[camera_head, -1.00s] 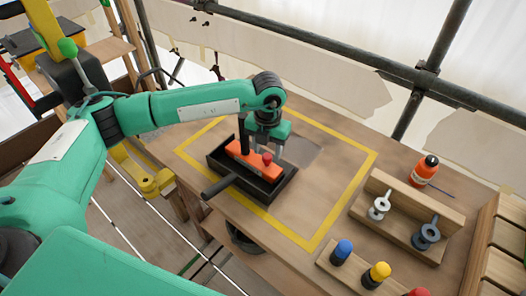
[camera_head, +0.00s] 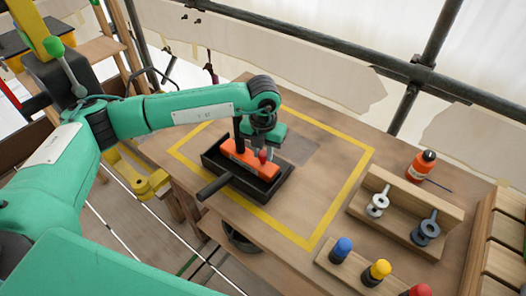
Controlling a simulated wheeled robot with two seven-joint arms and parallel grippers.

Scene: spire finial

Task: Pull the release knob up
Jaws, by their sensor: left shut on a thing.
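An orange block (camera_head: 238,153) lies in a black tray (camera_head: 270,197) on the wooden bench. The release knob (camera_head: 263,155) appears to be the small red knob at the block's right end. My left gripper (camera_head: 262,149) comes down over the tray from above, with its fingers at the red knob. It is shut on the knob, and the fingers partly hide it. I cannot tell whether the knob has risen. My right gripper is not in view.
A yellow outline (camera_head: 345,200) surrounds the tray. To the right are an orange bottle (camera_head: 421,166), a wooden rack (camera_head: 397,222) with two metal eye-shaped parts, and blue (camera_head: 341,249), yellow (camera_head: 377,272) and red (camera_head: 420,290) knobs. A black handle (camera_head: 214,187) juts from the tray's front left.

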